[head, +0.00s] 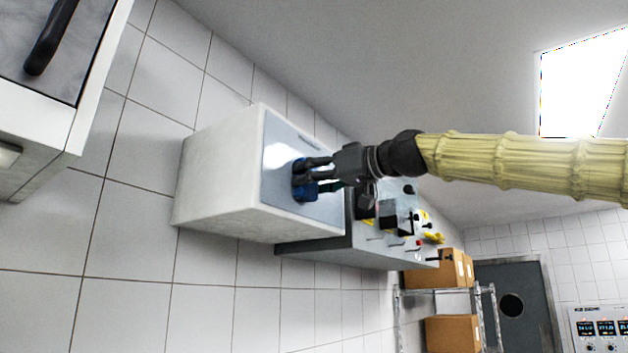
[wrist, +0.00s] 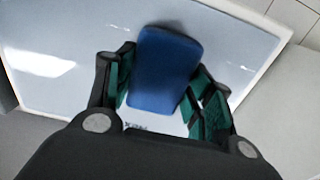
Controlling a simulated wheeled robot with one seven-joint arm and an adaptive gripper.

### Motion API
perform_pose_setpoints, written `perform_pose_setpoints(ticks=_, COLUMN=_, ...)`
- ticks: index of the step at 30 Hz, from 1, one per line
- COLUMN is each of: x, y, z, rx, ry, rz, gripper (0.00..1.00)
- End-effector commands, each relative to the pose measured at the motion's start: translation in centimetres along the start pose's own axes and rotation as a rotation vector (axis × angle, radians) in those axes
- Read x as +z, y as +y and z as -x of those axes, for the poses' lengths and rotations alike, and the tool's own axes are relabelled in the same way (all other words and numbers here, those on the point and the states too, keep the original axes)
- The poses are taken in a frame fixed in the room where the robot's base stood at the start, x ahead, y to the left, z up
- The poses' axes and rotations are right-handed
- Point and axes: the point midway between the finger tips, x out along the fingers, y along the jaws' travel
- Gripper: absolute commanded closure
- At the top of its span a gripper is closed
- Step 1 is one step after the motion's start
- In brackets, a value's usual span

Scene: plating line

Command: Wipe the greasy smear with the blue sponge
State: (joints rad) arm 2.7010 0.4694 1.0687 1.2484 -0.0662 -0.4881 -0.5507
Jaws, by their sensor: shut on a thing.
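The blue sponge (head: 306,192) is a dark blue block with rounded corners. It is at the light grey-blue panel (head: 325,217) on the white cabinet; I cannot tell whether they touch. In the wrist view the sponge (wrist: 165,70) is between the green-padded fingers of my gripper (wrist: 162,78), which is shut on it. In the head view my gripper (head: 312,178) reaches in from the right. The greasy smear cannot be made out; pale patches on the panel look like reflections, and the sponge and fingers hide part of it.
The panel has a pale raised-looking rim (wrist: 22,92) and dark lettering (wrist: 135,126). A grey counter (head: 310,250) with several small items adjoins the cabinet. Cardboard boxes (head: 453,334) sit on a rack beyond. A tiled surface (head: 130,240) lies left of the cabinet.

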Motion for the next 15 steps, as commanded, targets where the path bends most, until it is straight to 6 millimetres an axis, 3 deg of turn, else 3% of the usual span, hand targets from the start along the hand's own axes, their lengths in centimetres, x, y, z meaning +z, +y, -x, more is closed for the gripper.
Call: perform_pose_setpoints(ticks=15, x=0.1, y=0.1, z=3.1, rx=0.001, ry=0.001, rz=0.0, gripper=0.66)
